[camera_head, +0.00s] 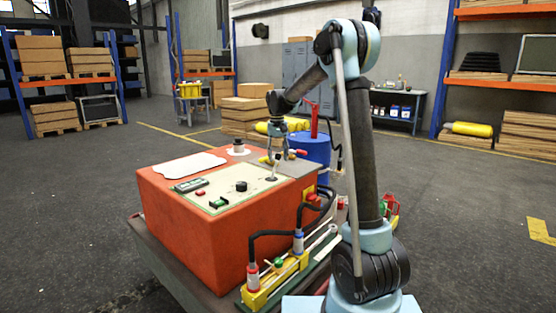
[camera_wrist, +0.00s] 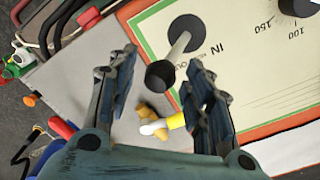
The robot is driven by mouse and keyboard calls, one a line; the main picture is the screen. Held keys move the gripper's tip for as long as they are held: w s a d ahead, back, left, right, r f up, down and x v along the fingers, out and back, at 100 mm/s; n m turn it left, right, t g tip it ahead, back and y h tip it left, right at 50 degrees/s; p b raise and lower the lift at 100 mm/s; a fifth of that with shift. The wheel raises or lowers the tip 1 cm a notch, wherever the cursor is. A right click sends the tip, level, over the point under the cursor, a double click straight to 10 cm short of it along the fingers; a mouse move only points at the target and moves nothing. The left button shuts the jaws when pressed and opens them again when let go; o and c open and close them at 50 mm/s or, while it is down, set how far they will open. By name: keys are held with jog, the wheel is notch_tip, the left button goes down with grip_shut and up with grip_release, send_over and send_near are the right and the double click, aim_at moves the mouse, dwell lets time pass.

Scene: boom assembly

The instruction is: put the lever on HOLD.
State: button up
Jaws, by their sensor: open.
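The lever (camera_wrist: 181,42) is a grey rod with a black knob, rising from a dark round base on the cream panel (camera_wrist: 262,75). In the wrist view its knob lies between the fingertips of my gripper (camera_wrist: 158,72). The fingers are apart, with visible gaps to the knob. The word IN shows beside the lever base; a second label is partly covered by the rod, and I cannot read HOLD. In the head view my gripper (camera_head: 277,157) hangs above the panel (camera_head: 222,191) at the lever (camera_head: 272,176), which looks roughly upright there.
The panel is on an orange-red box (camera_head: 190,225), with a black dial knob (camera_head: 241,186) and a small display (camera_head: 190,185). A yellow and white part (camera_wrist: 172,122) lies under my fingers. Hoses and fittings (camera_head: 275,275) line the box's near right side. A blue drum (camera_head: 312,150) stands behind.

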aim_at(275, 165)
jog(key=shift+f, duration=0.6)
grip_shut()
jog(key=shift+s+a+r+t+h, duration=0.2)
jog(key=shift+s+a+t+h, duration=0.15)
jog(key=shift+s+t, duration=0.1)
jog(key=shift+s+a+r+t+h, duration=0.15)
jog(key=shift+s+a+t+h, duration=0.2)
jog(key=shift+s+t, duration=0.1)
jog(key=shift+s+a+r+t+h, duration=0.15)
jog(key=shift+s+a+t+h, duration=0.55)
jog(key=shift+s+t+h, duration=0.25)
jog(key=shift+w, duration=0.1)
grip_release()
